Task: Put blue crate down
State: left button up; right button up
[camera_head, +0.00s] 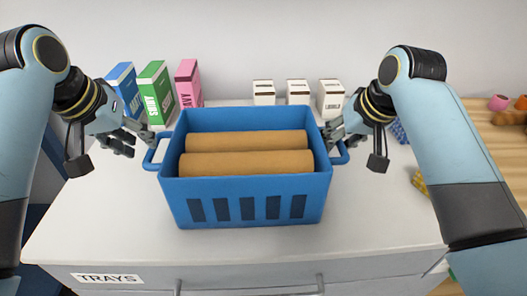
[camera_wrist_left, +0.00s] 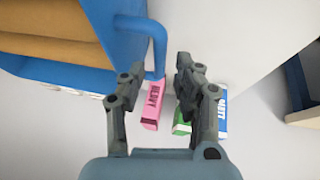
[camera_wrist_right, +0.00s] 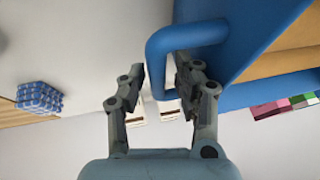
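The blue crate (camera_head: 250,185) is upright over the white worktop and looks to be resting on it; no gap shows under it. Two brown rolls (camera_head: 246,162) lie inside. My left gripper (camera_head: 146,136) is at the crate's left handle; in the left wrist view the fingers (camera_wrist_left: 156,75) are apart, with the handle (camera_wrist_left: 157,48) between them and space beside it. My right gripper (camera_head: 331,134) is at the right handle; in the right wrist view its fingers (camera_wrist_right: 160,75) are also apart, with the handle (camera_wrist_right: 153,58) between them.
Blue (camera_head: 123,88), green (camera_head: 156,92) and pink (camera_head: 188,83) boxes stand behind the crate at left. Several white boxes (camera_head: 297,91) stand behind it at right. The worktop (camera_head: 110,230) is clear in front. A "TRAYS" label (camera_head: 107,278) marks the front edge.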

jog(key=shift+s+r, duration=0.1)
jog(key=shift+r, duration=0.15)
pick_arm(q)
jog(key=v, duration=0.7)
jog(key=shift+r, duration=0.2)
pick_arm(e)
jog(key=v, duration=1.1)
jog(key=shift+r, duration=0.2)
pick_arm(q)
jog(key=shift+s+f, duration=0.1)
jog(key=shift+s, duration=0.05)
pick_arm(e)
jog(key=shift+s+f, duration=0.1)
jog(key=shift+s, duration=0.05)
